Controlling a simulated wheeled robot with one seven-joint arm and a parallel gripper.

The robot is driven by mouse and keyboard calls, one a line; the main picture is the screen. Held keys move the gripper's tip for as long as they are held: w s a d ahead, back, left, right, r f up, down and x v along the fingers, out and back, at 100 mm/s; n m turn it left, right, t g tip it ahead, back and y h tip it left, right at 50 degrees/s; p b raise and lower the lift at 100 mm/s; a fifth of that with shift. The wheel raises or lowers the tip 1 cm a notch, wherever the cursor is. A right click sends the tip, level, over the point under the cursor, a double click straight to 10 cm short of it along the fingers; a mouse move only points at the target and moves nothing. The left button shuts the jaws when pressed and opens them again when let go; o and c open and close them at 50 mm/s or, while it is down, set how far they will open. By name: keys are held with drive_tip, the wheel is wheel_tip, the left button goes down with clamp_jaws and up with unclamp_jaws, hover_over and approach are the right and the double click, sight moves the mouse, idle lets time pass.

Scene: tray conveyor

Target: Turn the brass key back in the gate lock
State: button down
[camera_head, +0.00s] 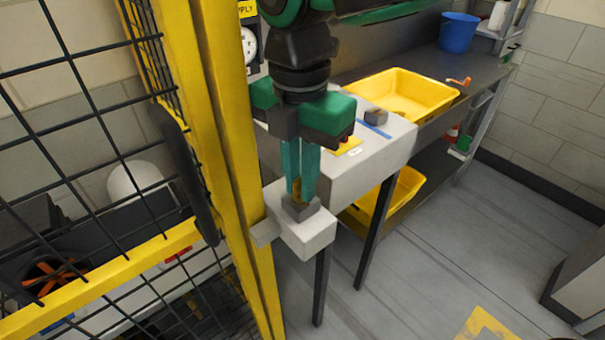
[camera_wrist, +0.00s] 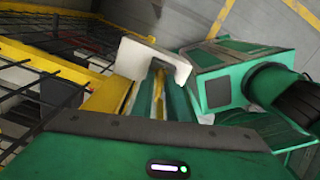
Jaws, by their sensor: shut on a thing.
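My gripper (camera_head: 301,188) points straight down over the gate lock, its long teal fingers close together. A small piece of the brass key (camera_head: 296,186) shows between the fingertips, and the gripper is shut on it. The gate lock is a white box (camera_head: 306,238) with a grey block (camera_head: 301,208) on top, just under the fingertips. In the wrist view the fingers (camera_wrist: 158,92) reach toward the white lock box (camera_wrist: 152,57), with a yellow-brass strip between them. The fingers hide most of the key, so I cannot tell its turn angle.
A yellow-framed mesh gate (camera_head: 220,140) with a black handle (camera_head: 190,175) stands close on the left. A yellow tray (camera_head: 440,88) lies farther back.

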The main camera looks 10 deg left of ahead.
drive_tip(key=c, duration=1.6)
unclamp_jaws()
drive_tip(key=shift+c, duration=0.2)
wheel_tip(320, 180, up, 7)
drive_tip(key=shift+w+r, duration=0.1)
drive_tip(key=shift+r, duration=0.25)
drive_tip(key=shift+w+d, duration=0.2)
drive_tip(key=shift+d, duration=0.05)
drive_tip(key=w+d+f+m, duration=0.2)
drive_tip(key=d+m, duration=0.4)
drive_tip(key=d, duration=0.2)
drive_tip(key=w+d+f+m, duration=0.25)
drive_tip(key=d+m, duration=0.25)
drive_tip(key=d, duration=0.4)
drive_tip(key=w+d+f+m, duration=0.2)
drive_tip(key=w+d+m, duration=0.1)
drive_tip(key=d+m, duration=0.4)
drive_tip(key=s+d+f+m, duration=0.5)
drive_tip(key=s+d+m, duration=0.2)
drive_tip(key=d+m, duration=0.2)
drive_tip(key=s+d+f+m, duration=0.5)
drive_tip(key=s+d+m, duration=0.2)
drive_tip(key=d+m, duration=0.3)
drive_tip(key=d, duration=0.3)
drive_tip(key=shift+s+d+f, duration=0.25)
drive_tip(key=shift+s+d, duration=0.05)
